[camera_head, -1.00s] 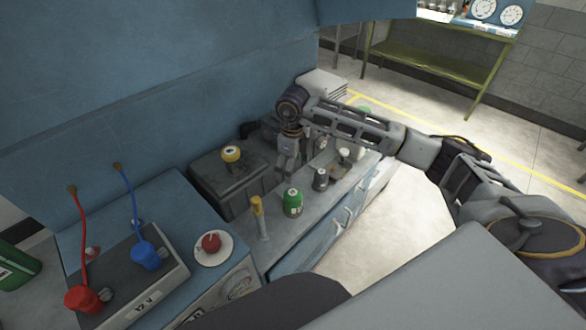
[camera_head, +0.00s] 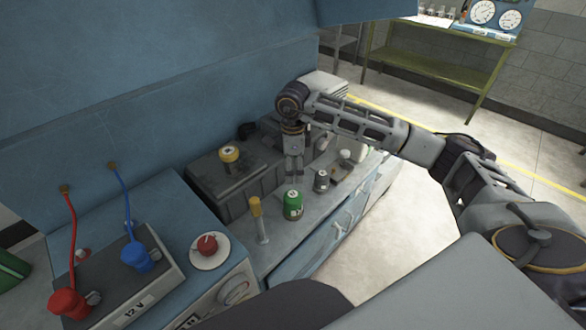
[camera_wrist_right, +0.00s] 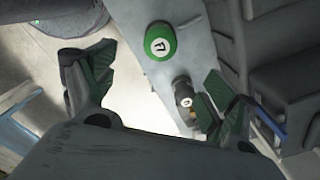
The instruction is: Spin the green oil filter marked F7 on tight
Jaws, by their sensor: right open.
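The green oil filter (camera_head: 293,205) stands upright on the grey bench top in the head view. In the right wrist view the green filter (camera_wrist_right: 160,44) shows from above, with a white label whose mark looks like a 7 with another character beside it. My right gripper (camera_head: 294,180) is just behind and above the filter in the head view. My left gripper is not in view.
A small grey canister (camera_head: 321,180) stands right of the filter, and a yellow-handled tool (camera_head: 257,218) left of it. A dark box with a yellow-topped item (camera_head: 229,155) is behind.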

